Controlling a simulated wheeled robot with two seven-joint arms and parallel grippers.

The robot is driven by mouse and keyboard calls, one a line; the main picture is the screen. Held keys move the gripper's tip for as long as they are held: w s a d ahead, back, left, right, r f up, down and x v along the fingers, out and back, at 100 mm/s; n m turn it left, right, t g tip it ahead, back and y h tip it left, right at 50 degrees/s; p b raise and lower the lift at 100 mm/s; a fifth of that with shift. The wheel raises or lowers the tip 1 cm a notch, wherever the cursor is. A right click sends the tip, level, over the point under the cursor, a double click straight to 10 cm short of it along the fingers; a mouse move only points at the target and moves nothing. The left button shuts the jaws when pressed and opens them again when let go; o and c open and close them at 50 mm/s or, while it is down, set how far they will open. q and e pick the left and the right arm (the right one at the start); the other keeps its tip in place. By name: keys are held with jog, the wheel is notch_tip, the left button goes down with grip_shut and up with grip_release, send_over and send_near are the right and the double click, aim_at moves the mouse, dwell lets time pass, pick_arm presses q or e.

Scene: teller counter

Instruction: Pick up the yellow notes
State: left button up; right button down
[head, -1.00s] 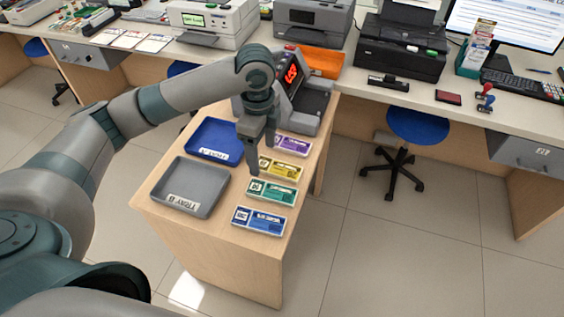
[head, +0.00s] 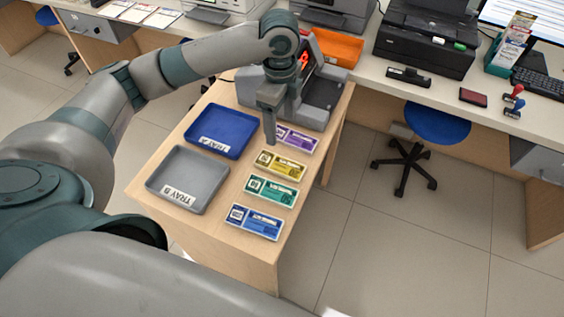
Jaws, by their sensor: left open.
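The yellow notes (head: 280,165) lie flat on the small wooden table, in a row between the purple notes (head: 297,139) and the green notes (head: 271,190). My left gripper (head: 270,138) points down over the table, just behind the yellow notes and beside the left end of the purple ones. It is open with nothing between its fingers. One finger partly overlaps the other, so the exact gap is hard to see. My right gripper is out of the picture.
Blue notes (head: 255,221) lie at the row's near end. A blue tray A (head: 222,128) and a grey tray B (head: 187,178) sit left of the notes. A grey counting machine (head: 325,105) stands behind.

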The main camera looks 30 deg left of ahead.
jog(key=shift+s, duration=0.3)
pick_arm(q)
jog(key=p, duration=0.3)
send_over(280, 165)
notch_tip(280, 165, down, 12)
jog(key=shift+f, duration=0.15)
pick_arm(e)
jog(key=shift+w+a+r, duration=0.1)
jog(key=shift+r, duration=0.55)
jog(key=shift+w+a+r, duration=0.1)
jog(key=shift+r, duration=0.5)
pick_arm(q)
jog(key=shift+f, duration=0.25)
notch_tip(280, 165, down, 4)
jog(key=shift+r+p, duration=0.1)
jog(key=shift+p, duration=0.65)
jog(key=shift+w+f, duration=0.1)
jog(key=shift+f, duration=0.35)
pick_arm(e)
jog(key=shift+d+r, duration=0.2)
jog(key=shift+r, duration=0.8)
pick_arm(q)
jog(key=c, duration=1.1)
jog(key=shift+c, duration=0.2)
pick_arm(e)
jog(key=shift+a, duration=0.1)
